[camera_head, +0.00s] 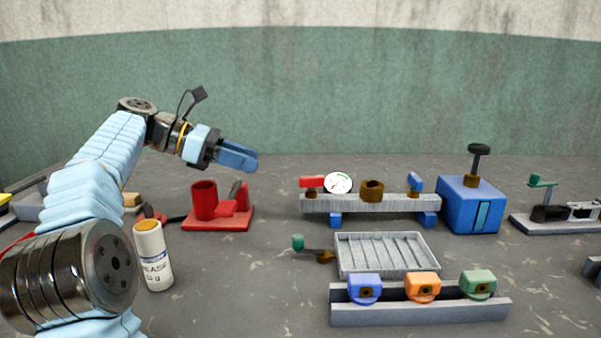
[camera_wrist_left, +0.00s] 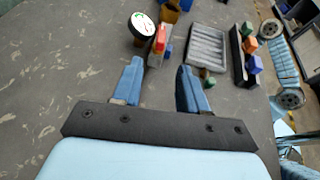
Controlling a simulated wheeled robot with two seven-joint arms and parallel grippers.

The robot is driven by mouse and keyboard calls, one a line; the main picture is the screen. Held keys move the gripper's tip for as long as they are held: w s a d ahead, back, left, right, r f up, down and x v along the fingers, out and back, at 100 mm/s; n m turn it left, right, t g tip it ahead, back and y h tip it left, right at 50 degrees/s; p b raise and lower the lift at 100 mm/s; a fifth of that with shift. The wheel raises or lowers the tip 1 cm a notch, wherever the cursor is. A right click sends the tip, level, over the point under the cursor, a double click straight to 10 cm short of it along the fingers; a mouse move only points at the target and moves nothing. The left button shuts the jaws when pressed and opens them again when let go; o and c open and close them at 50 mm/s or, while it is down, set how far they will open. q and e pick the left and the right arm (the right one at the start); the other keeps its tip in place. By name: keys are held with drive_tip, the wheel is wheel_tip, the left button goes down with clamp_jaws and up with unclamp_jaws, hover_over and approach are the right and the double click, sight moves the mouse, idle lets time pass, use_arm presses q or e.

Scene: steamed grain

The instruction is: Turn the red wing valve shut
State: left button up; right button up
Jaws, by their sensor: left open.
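The red wing valve (camera_head: 312,182) sits at the left end of a grey pipe rail (camera_head: 365,204) on blue feet, next to a white round gauge (camera_head: 338,183). In the left wrist view the red wing (camera_wrist_left: 159,40) lies just beyond the gap between my fingertips, beside the gauge (camera_wrist_left: 143,25). My left gripper (camera_head: 256,160) has blue fingers and is to the left of the valve and a little above it, touching nothing. Its fingers are apart and empty in the wrist view (camera_wrist_left: 160,68). My right gripper is not seen.
A brown-gold fitting (camera_head: 372,190) and a blue wing (camera_head: 416,183) share the rail. A ribbed grey tray (camera_head: 385,254) and a rack (camera_head: 420,312) with coloured blocks stand in front. A red fixture (camera_head: 218,212) and a grease can (camera_head: 153,256) are at left; a blue box (camera_head: 469,205) is at right.

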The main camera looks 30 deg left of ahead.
sight(301, 177)
use_arm(q)
drive_tip(key=x, duration=1.2)
drive_tip(key=shift+d, duration=0.1)
clamp_jaws()
